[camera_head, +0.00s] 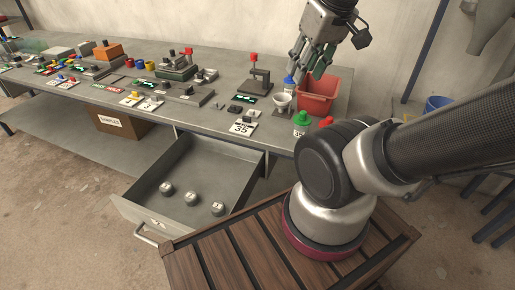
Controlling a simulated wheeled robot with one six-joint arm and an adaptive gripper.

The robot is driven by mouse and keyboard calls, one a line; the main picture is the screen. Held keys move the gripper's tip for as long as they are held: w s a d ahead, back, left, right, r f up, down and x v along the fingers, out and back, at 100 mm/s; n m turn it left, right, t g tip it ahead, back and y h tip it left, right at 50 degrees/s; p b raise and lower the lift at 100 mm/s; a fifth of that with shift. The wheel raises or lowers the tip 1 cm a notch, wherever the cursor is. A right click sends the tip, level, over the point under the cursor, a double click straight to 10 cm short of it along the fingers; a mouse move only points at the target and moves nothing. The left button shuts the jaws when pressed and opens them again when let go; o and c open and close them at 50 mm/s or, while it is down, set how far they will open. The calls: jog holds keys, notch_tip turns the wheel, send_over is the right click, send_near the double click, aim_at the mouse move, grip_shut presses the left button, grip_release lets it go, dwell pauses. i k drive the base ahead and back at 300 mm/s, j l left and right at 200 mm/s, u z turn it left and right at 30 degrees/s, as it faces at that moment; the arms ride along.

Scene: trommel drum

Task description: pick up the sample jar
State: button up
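Several small jars with coloured lids stand at the right end of the grey workbench (225,92). One has a blue lid (289,80), one a green lid (302,117), and one a red lid (326,121), partly hidden by my arm. I cannot tell which one is the sample jar. My gripper (307,66) points down above the bench's right end, by the blue-lidded jar and the red bin (318,101). Its fingers are apart, and I see nothing between them. I cannot tell whether it touches the blue-lidded jar.
A white cup (281,102) stands close in front of the blue-lidded jar. A dark stand with a red knob (254,77) is to its left. An open drawer (236,160) holds three metal weights (191,197). A cardboard box (120,123) sits under the bench. Parts crowd the bench's left half.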

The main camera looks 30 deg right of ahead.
aim_at(298, 131)
jog(key=k+z, duration=0.15)
jog(key=z, duration=0.45)
jog(key=i+j+z, duration=0.1)
jog(key=z, duration=0.15)
jog(key=k+j+z, duration=0.1)
jog(key=z, duration=0.3)
jog(key=k+j+z, duration=0.1)
jog(key=z, duration=0.3)
jog(key=k+j+z, duration=0.1)
jog(key=z, duration=0.3)
jog(key=k+z, duration=0.1)
jog(key=z, duration=0.3)
jog(key=k+z, duration=0.15)
jog(key=z, duration=0.3)
jog(key=k+j+z, duration=0.2)
jog(key=k, duration=0.2)
jog(key=k+u, duration=0.1)
jog(key=u, duration=0.35)
jog(key=j+u, duration=0.15)
jog(key=u, duration=0.3)
jog(key=k+j+u, duration=0.1)
jog(key=u, duration=0.35)
jog(key=j+u, duration=0.15)
jog(key=u, duration=0.3)
jog(key=k+j, duration=0.05)
